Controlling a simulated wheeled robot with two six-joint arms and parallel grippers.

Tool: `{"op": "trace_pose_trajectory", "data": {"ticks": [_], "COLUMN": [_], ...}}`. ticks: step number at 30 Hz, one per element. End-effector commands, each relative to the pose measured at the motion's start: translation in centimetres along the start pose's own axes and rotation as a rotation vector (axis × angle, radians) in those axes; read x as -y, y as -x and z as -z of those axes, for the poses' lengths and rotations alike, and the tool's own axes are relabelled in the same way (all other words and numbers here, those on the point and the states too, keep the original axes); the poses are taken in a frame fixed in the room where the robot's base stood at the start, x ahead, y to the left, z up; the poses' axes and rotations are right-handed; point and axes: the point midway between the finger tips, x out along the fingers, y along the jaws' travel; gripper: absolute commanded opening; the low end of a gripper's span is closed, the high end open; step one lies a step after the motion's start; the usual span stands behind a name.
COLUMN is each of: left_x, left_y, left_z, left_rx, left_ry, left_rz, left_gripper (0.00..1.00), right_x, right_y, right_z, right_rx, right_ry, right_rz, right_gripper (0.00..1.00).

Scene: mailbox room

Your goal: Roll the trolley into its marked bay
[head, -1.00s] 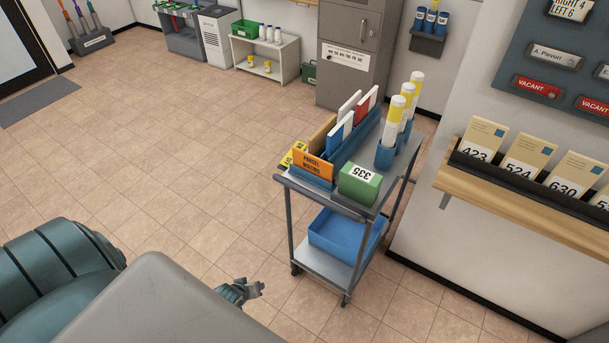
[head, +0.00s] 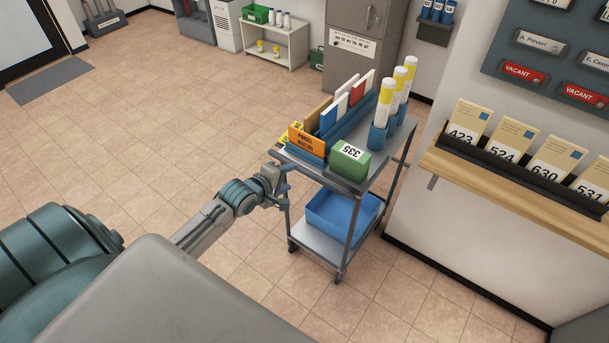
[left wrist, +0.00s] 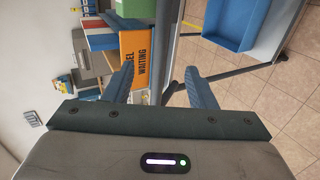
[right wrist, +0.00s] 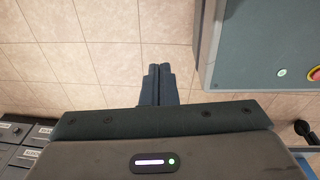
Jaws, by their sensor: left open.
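The grey two-shelf trolley (head: 357,187) stands upright on the tiled floor in the head view. My left gripper (head: 281,185) is at the trolley's near left corner, just below the top edge. In the left wrist view its open fingers (left wrist: 160,84) lie either side of a grey trolley rail; contact is unclear. My right gripper (right wrist: 157,84) is shut and empty over floor. The marked bay is not visible.
A wall with a wooden ledge (head: 505,185) of numbered cards stands close to the trolley's right. A grey cabinet (head: 350,60) and a white shelf (head: 276,42) stand behind. The floor to the trolley's left is clear.

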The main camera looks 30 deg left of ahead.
Motion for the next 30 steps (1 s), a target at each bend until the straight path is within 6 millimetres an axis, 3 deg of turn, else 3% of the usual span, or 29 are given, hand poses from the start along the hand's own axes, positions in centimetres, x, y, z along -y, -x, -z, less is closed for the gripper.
{"op": "trace_pose_trajectory", "data": {"ticks": [1, 11, 21, 30], "left_x": [0.6, 0.7, 0.1, 0.0], "left_y": [-1.1, -5.1, -9.1, -10.2], "left_z": [0.0, 0.0, 0.0, 0.0], "left_rx": [0.0, 0.0, -0.001, 0.0], "left_ry": [0.0, -0.001, -0.001, -0.002], "left_rz": [-0.004, -0.003, -0.001, 0.0], "left_gripper": [0.51, 0.51, 0.51, 0.51], "right_x": [-0.3, -0.6, -0.2, 0.4], "right_y": [-1.7, -6.6, -7.3, -7.5], "right_z": [-0.2, -0.7, -0.9, -0.9], "right_rx": [0.0, 0.001, 0.002, 0.002], "right_ry": [0.002, 0.005, 0.003, 0.0], "right_rz": [-0.004, -0.011, -0.007, -0.001], "right_gripper": [0.0, 0.0, 0.0, 0.0]}}
